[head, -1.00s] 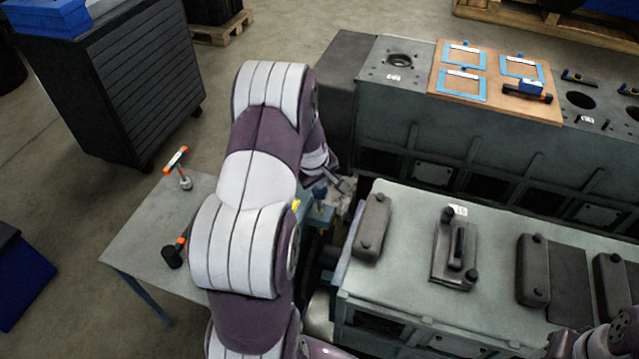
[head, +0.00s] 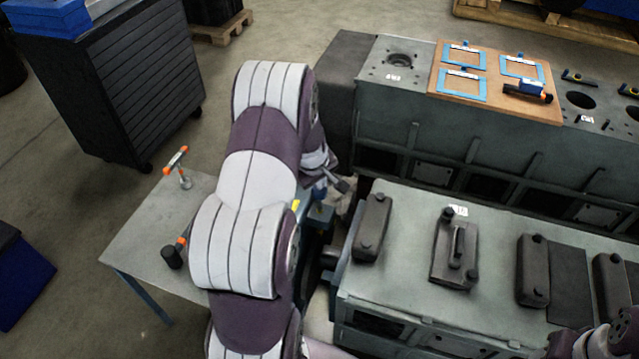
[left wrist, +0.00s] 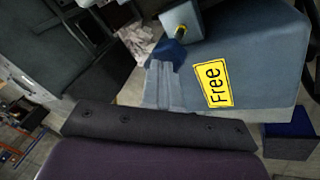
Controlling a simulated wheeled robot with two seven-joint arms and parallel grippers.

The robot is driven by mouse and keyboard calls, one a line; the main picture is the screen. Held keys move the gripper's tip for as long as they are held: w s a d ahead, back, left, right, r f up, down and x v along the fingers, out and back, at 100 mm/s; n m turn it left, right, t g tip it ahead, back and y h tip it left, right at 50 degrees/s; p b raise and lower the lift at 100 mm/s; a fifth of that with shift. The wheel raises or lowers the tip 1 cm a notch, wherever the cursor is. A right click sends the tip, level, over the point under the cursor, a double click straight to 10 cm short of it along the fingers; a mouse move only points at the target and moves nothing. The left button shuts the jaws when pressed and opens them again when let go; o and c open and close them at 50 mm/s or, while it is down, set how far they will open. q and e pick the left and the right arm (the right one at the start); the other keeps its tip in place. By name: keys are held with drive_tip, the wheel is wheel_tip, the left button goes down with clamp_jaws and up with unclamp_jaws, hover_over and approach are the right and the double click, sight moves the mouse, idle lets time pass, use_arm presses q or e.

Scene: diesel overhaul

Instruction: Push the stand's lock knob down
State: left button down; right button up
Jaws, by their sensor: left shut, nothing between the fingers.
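The stand's blue lock knob (head: 319,190) shows just right of my left arm in the head view. In the left wrist view the blue knob (left wrist: 171,53) is at the tips of my left gripper (left wrist: 160,68), partly hidden behind them. A yellow and dark stem shows beside the knob. I cannot tell whether the fingertips touch the knob. The left gripper is shut and empty; it also shows in the head view (head: 340,184), mostly hidden by its arm. The stand (left wrist: 245,50) has a grey-blue face with a yellow label reading "Free" (left wrist: 212,86).
A grey table (head: 150,230) with an orange-handled tool (head: 178,165) and a dark mallet-like tool (head: 171,257) stands left of my arm. A grey engine block (head: 400,225) with dark covers is close on the right. A second block with a wooden board (head: 480,105) stands behind.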

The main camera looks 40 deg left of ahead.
use_arm(q)
drive_tip(key=shift+f, duration=0.15)
drive_tip(key=shift+f+b, duration=0.7)
drive_tip(key=shift+b, duration=0.05)
wheel_tip(320, 180, up, 8)
drive_tip(key=p, duration=0.7)
